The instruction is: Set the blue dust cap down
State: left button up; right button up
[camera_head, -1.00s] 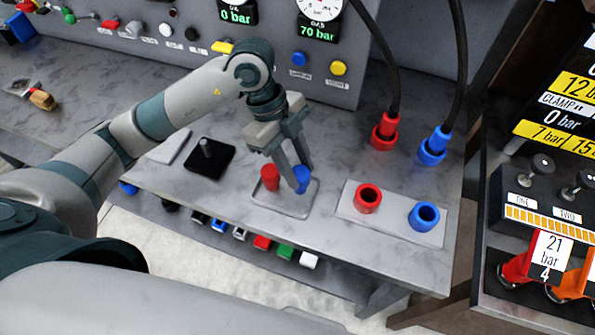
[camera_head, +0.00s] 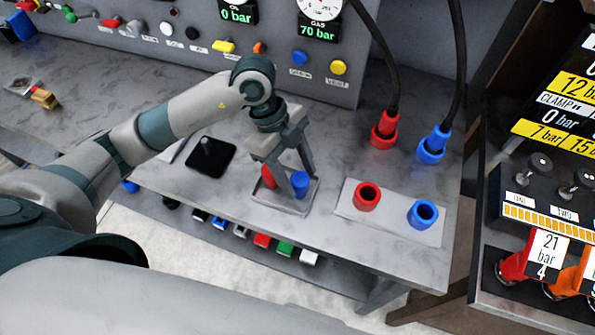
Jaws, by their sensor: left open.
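The blue dust cap (camera_head: 300,184) stands upright on a small grey tray (camera_head: 291,209). A red cap (camera_head: 267,177) stands beside it on the left, partly hidden by a finger. My left gripper (camera_head: 298,178) is open over the tray, with its fingers pointing down near the blue cap. One finger comes down between the two caps and the other is behind the blue cap on the right. I cannot tell whether a finger touches the blue cap. My right gripper is not in view.
A light plate with an open red socket (camera_head: 367,197) and an open blue socket (camera_head: 423,214) lies right of the tray. Red (camera_head: 384,130) and blue (camera_head: 433,145) hose plugs stand behind. A black plate with a peg (camera_head: 210,158) is to the left.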

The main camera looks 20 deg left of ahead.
pick_arm(q)
jog(key=shift+r, duration=0.15)
jog(key=shift+w+a+r, duration=0.15)
jog(key=shift+a+r, duration=0.05)
jog(key=shift+r, duration=0.25)
jog(key=b+v, duration=0.3)
jog(key=v, duration=0.8)
dwell(1.0)
